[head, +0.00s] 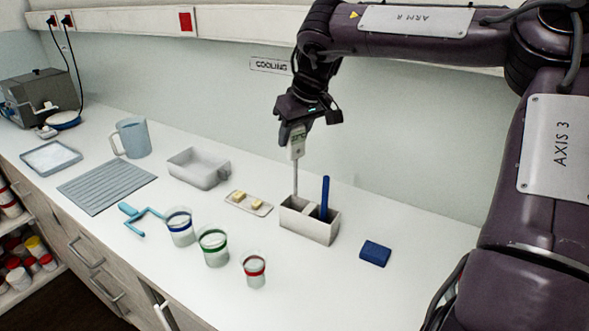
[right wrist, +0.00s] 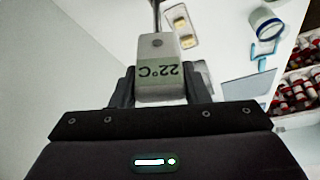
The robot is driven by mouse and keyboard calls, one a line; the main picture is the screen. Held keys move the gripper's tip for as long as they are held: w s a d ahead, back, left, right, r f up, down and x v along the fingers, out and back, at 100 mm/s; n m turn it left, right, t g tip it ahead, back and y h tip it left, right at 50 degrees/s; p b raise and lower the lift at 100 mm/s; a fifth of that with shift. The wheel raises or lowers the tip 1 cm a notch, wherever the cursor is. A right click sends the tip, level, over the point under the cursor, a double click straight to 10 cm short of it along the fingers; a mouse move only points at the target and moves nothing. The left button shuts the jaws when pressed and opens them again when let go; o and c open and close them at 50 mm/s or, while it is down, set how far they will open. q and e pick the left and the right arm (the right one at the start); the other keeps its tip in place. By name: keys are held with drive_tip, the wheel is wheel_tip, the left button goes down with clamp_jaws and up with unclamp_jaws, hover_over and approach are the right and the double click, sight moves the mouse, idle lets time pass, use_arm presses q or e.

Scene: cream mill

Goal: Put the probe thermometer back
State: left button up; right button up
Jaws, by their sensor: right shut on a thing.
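The probe thermometer (head: 296,146) is upright, its thin metal stem pointing down at the left compartment of a white two-compartment holder (head: 309,229). The stem's tip reaches the holder's opening; I cannot tell how deep it is. My right gripper (head: 295,127) is shut on the thermometer's body, above the holder. In the right wrist view the thermometer's display (right wrist: 158,72) reads 22°C between the fingers. A blue stick-like tool (head: 325,196) stands in the holder's right compartment. My left gripper is in neither view.
A blue block (head: 375,253) lies right of the holder. A small tray with yellowish pieces (head: 239,206) lies to its left. Banded cups, blue (head: 180,229), green (head: 214,248) and red (head: 254,271), stand in front. A grey tub (head: 192,170) stands behind.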

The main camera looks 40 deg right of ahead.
sight(297, 161)
wheel_tip(297, 161, down, 9)
drive_tip(key=shift+f+p, duration=0.1)
drive_tip(key=shift+p, duration=0.5)
drive_tip(key=o, duration=1.3)
drive_tip(key=shift+c, duration=0.2)
drive_tip(key=b+v, duration=0.2)
drive_tip(key=v, duration=1)
drive_tip(key=shift+a, duration=0.15)
